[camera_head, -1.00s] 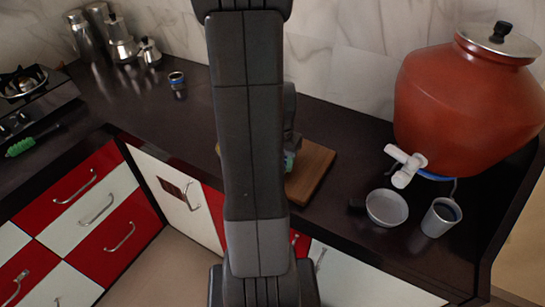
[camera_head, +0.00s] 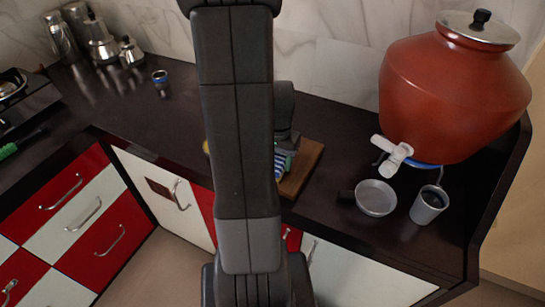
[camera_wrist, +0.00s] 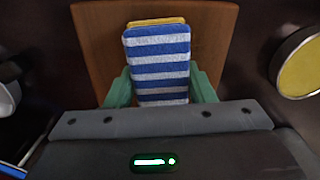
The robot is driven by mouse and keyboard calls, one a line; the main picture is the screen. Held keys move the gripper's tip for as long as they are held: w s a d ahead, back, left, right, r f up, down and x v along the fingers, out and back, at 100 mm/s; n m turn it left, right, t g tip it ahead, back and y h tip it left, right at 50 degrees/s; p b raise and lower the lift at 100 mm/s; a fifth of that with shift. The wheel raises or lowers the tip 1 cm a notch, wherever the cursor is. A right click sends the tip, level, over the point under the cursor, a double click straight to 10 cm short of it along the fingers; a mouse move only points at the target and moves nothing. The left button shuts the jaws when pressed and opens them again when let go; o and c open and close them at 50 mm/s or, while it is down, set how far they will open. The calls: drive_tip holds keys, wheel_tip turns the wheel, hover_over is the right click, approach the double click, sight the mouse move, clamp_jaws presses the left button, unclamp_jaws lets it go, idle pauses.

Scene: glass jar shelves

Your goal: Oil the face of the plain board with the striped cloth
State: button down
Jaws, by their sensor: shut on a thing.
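The plain brown wooden board (camera_head: 308,160) lies on the dark counter; in the wrist view the board (camera_wrist: 96,40) fills the area around and beyond the cloth. My gripper (camera_wrist: 160,88) has its green fingers shut on the sides of the blue-and-white striped cloth (camera_wrist: 157,62), a folded pad with a yellow edge behind it. In the head view a little of the striped cloth (camera_head: 282,158) shows beside my arm, over the board. I cannot tell whether the cloth touches the board. My arm hides the board's left part.
A round dish with a yellow inside (camera_wrist: 302,66) is right of the board in the wrist view. A small grey pan (camera_head: 375,198), a grey cup (camera_head: 428,205) and a big red water pot (camera_head: 452,98) stand to the right. A small blue-banded jar (camera_head: 160,80) is back left.

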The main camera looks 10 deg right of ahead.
sight(302, 177)
drive_tip(key=shift+s+d, duration=0.95)
drive_tip(key=shift+d, duration=0.25)
drive_tip(key=shift+s+d, duration=0.7)
drive_tip(key=shift+d, duration=0.3)
drive_tip(key=shift+s+d, duration=0.7)
drive_tip(key=shift+d, duration=0.25)
drive_tip(key=shift+w+a, duration=0.75)
drive_tip(key=shift+a, duration=0.25)
drive_tip(key=shift+w+a, duration=0.7)
drive_tip(key=shift+a, duration=0.25)
drive_tip(key=shift+w+a, duration=0.7)
drive_tip(key=shift+a, duration=0.25)
drive_tip(key=shift+w+a, duration=0.7)
drive_tip(key=shift+a, duration=0.25)
